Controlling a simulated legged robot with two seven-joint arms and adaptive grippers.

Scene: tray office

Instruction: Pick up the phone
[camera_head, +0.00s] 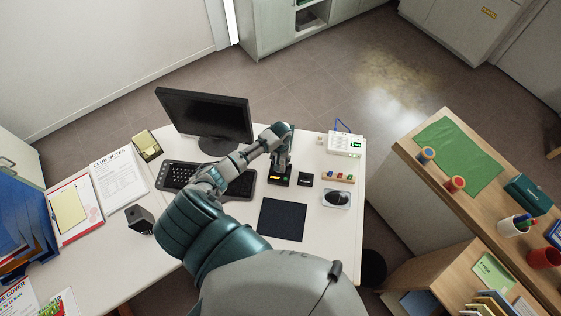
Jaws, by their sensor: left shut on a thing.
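My left arm reaches up over the desk (335,220) from the bottom of the head view. My left gripper (282,162) points down and is shut on a small black device with a lit orange and green display, which looks like the phone (279,180). The gripper covers the phone's far part. I cannot tell whether the phone is clear of the desk. My right gripper is not in view.
A monitor (205,115) and a keyboard (240,186) stand left of the gripper. A small black box (305,180), a rack of coloured pegs (338,177), a white device (345,144) and a mouse (336,198) are right. A dark mat (282,220) lies nearer.

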